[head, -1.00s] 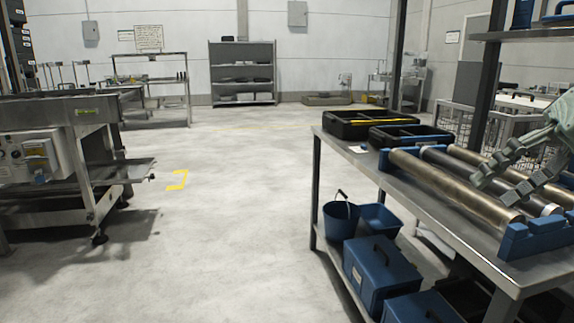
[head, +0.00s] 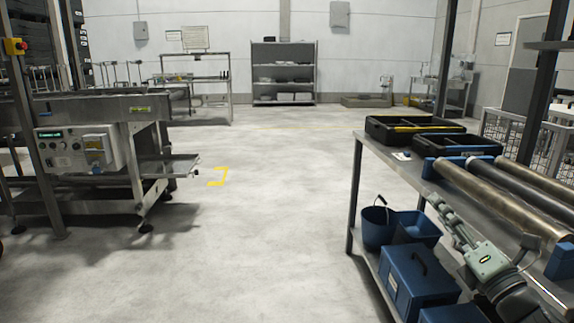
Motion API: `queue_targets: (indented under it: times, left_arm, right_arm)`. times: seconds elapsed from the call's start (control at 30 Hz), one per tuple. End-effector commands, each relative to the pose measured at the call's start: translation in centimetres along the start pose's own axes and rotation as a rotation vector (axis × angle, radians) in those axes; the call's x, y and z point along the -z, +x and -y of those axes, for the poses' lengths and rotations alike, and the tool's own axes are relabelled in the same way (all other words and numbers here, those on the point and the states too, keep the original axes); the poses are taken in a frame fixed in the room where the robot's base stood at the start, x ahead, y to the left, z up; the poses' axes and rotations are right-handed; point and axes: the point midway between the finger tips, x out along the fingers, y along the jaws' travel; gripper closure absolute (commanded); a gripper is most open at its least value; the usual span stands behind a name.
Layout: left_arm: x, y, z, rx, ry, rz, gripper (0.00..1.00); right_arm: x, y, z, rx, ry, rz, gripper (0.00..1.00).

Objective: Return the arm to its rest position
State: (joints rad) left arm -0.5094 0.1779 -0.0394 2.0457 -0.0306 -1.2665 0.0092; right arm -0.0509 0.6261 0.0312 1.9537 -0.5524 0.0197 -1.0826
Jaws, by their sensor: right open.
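My right gripper (head: 447,214) shows at the lower right of the head view, its grey fingers pointing up and to the left and its pale green body behind them. It is open, and I see nothing between its fingers. It appears in front of the near edge of the workbench (head: 408,172), in line with the rollers. Several long metal rollers (head: 497,193) lie in blue supports on the bench top. Whether the gripper touches the bench edge cannot be told. My left gripper is not in view.
Black trays (head: 376,133) stand at the bench's far end. A blue bucket (head: 377,229) and blue toolboxes (head: 416,279) are on its lower shelf. A steel machine with a control box (head: 77,149) stands at the left. The floor (head: 265,220) between is clear.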

Motion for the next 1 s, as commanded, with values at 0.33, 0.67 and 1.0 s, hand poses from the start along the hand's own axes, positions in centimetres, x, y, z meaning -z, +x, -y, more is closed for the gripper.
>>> queue_targets:
  times: [0.33, 0.67, 1.0]
  left_arm:
    - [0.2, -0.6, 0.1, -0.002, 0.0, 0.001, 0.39]
    - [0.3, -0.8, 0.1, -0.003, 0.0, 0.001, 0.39]
    - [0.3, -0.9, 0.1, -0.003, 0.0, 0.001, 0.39]
  right_arm:
    - [12.9, -15.4, 17.0, 0.8, 1.038, 0.357, 0.34]
    - [26.3, -33.5, 18.6, 1.426, 1.531, 0.806, 0.34]
    - [29.9, -39.2, 16.7, 1.623, 1.612, 0.983, 0.34]
